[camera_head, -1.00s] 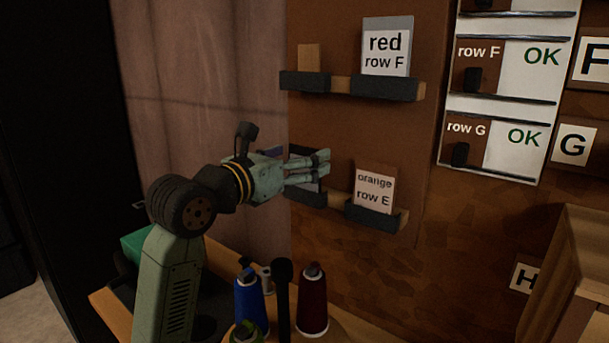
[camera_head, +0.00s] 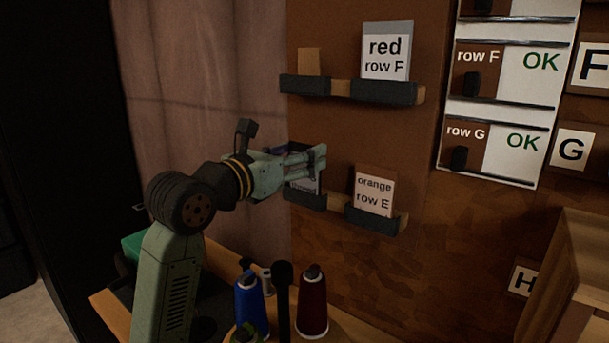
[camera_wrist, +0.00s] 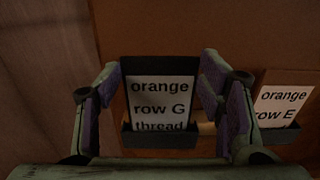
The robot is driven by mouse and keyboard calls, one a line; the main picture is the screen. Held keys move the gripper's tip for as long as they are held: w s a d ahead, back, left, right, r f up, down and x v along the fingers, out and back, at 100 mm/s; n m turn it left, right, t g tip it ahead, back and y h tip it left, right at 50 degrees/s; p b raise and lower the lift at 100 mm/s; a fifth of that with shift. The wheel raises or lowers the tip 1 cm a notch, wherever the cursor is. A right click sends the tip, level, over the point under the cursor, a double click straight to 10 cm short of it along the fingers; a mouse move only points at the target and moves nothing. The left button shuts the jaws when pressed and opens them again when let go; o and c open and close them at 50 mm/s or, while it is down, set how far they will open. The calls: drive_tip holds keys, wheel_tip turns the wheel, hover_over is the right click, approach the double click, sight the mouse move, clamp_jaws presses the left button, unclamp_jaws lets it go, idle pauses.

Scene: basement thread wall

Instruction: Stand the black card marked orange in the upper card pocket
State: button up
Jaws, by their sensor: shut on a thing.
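The black card (camera_wrist: 158,68) has a white label reading "orange row G thread". It stands upright in the lower left pocket (camera_head: 304,198), whose lip covers the bottom edge of the label in the wrist view. My gripper (camera_head: 323,158) is at this pocket, its fingers on either side of the card and shut on it. In the head view the fingers hide much of the card (camera_head: 304,184). The upper left pocket (camera_head: 304,85) holds a plain brown piece (camera_head: 309,59) standing up at its back.
A grey card marked "red row F" (camera_head: 386,52) stands in the upper right pocket. A brown card marked "orange row E" (camera_head: 374,192) stands close right of my gripper, in the lower right pocket. Blue (camera_head: 250,303) and dark red (camera_head: 313,303) thread cones stand below my arm.

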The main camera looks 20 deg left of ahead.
wheel_tip(320, 180, up, 4)
drive_tip(key=shift+f+p, duration=0.1)
drive_tip(key=shift+p, duration=1)
